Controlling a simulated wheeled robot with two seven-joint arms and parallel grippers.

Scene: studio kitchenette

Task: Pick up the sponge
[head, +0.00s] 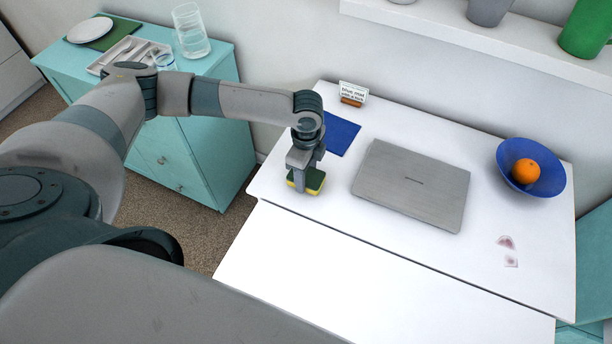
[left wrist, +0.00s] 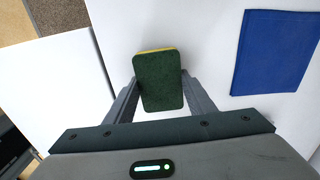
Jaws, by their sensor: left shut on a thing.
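The sponge (head: 314,181), green on top with a yellow layer beneath, is at the left end of the white table, between the fingers of my left gripper (head: 301,185). In the left wrist view the sponge (left wrist: 159,80) shows its dark green face, with a thin yellow edge at the far side. The fingers of my left gripper (left wrist: 158,98) are shut on its two sides. I cannot tell whether the sponge touches the table or hangs just above it. My right gripper is in neither view.
A blue mat (head: 341,134) lies behind the sponge, beside a small sign (head: 352,94). A closed grey laptop (head: 412,185) lies to the right. A blue bowl (head: 551,187) holds an orange (head: 525,171). Reddish stains (head: 507,242) mark the table. The white front area (head: 330,262) is clear.

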